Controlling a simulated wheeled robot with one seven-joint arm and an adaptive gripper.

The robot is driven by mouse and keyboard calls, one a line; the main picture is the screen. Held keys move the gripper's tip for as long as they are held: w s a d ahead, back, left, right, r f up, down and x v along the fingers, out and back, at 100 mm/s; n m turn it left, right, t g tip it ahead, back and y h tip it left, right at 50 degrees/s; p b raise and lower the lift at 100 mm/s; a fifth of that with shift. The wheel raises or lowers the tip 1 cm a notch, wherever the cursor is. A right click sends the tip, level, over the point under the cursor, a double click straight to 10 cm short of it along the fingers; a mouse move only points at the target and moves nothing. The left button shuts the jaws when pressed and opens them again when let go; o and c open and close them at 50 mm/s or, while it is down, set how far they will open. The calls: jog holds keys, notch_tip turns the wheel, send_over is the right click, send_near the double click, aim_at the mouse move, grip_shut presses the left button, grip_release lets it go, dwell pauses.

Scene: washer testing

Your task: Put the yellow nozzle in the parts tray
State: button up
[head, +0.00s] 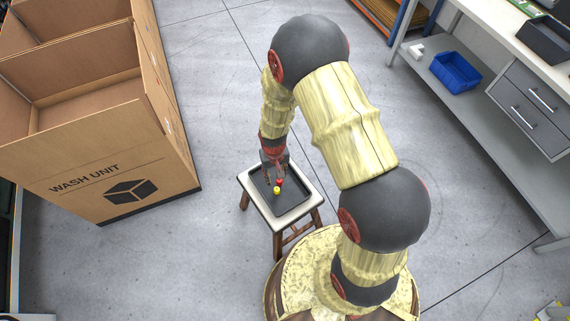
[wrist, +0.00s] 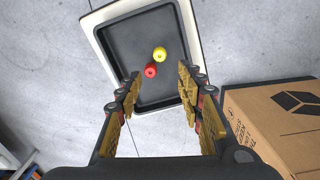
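The yellow nozzle (head: 277,190) lies inside a shallow dark tray (head: 291,207) on a small stool. In the wrist view the yellow nozzle (wrist: 159,54) is near the middle of the tray (wrist: 128,38), up and right of a red piece (wrist: 150,69), close beside it. My gripper (head: 274,170) is above the tray's far side. In the wrist view my gripper (wrist: 157,82) has its fingers spread wide with nothing between them. Both pieces appear beyond the fingertips, apart from them. The height of the fingertips above the tray is hard to tell.
The wooden-legged stool (head: 245,176) stands on open grey floor. A large open cardboard box (head: 105,170) marked WASH UNIT is to its left. A workbench (head: 495,40) at the right has a blue bin (head: 455,72) on its lower shelf and a dark tray (head: 545,40) on top.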

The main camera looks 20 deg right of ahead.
notch_tip(320, 180, up, 27)
jog(key=d+t, duration=0.1)
jog(key=t, duration=0.2)
jog(key=s+d+r+n+t, duration=0.1)
jog(key=s+r+t, duration=0.1)
jog(key=s+r, duration=1.4)
jog(key=shift+s+r+t, duration=0.2)
jog(key=shift+r+t, duration=0.1)
jog(key=shift+r, duration=0.6)
jog(key=shift+d, duration=0.1)
